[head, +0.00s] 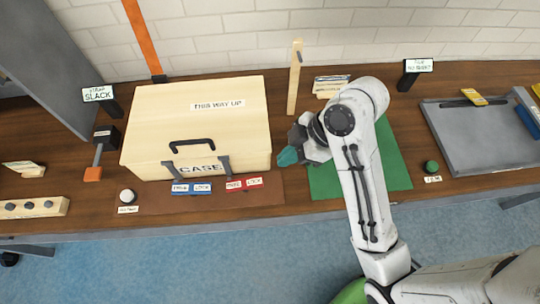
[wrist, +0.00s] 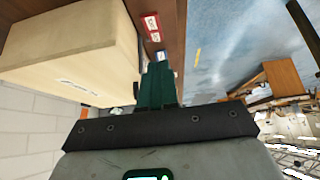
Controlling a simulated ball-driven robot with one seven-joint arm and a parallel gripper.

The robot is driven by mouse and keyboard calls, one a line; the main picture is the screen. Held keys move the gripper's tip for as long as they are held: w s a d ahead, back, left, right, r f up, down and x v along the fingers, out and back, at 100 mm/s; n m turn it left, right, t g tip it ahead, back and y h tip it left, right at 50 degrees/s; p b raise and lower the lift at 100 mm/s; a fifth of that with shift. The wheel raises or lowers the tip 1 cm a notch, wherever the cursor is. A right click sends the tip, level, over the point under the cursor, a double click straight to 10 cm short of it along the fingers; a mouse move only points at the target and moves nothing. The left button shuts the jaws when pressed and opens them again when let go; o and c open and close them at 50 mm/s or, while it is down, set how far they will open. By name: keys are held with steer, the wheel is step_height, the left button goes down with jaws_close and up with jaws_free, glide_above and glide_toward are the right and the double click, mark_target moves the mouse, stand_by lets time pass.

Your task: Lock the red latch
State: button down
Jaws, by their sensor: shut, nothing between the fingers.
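A pale wooden case (head: 195,125) marked "CASE" stands on the bench with its lid down. Two dark latches are on its front. The right latch (head: 224,167) is above the red labels (head: 244,184), and the left latch (head: 170,170) is above the blue labels (head: 192,188). I cannot tell whether either is locked. My gripper (head: 289,156), with teal fingers, is shut and empty just right of the case's front right corner, apart from the latches. In the wrist view the shut fingers (wrist: 158,85) point toward the red labels (wrist: 152,25); the latch is not clear there.
A black handle (head: 192,146) sticks out from the case front. A white button (head: 127,196) is left of the labels. A green mat (head: 325,180) lies under my arm, with a green button (head: 430,166) and grey tray (head: 485,150) farther right. A wooden post (head: 295,80) stands behind.

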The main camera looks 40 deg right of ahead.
steer(key=shift+w+f, duration=0.1)
steer(key=b, duration=0.7)
glide_above(259, 185)
steer(key=s+d, duration=0.1)
step_height(259, 185, down, 8)
steer(key=shift+s+d+f, duration=0.1)
steer(key=shift+d+f, duration=0.05)
steer(key=shift+f, duration=0.45)
steer(key=shift+s+d+f, duration=0.1)
steer(key=shift+f, duration=0.5)
steer(key=shift+d+f, duration=0.15)
steer(key=shift+f, duration=0.7)
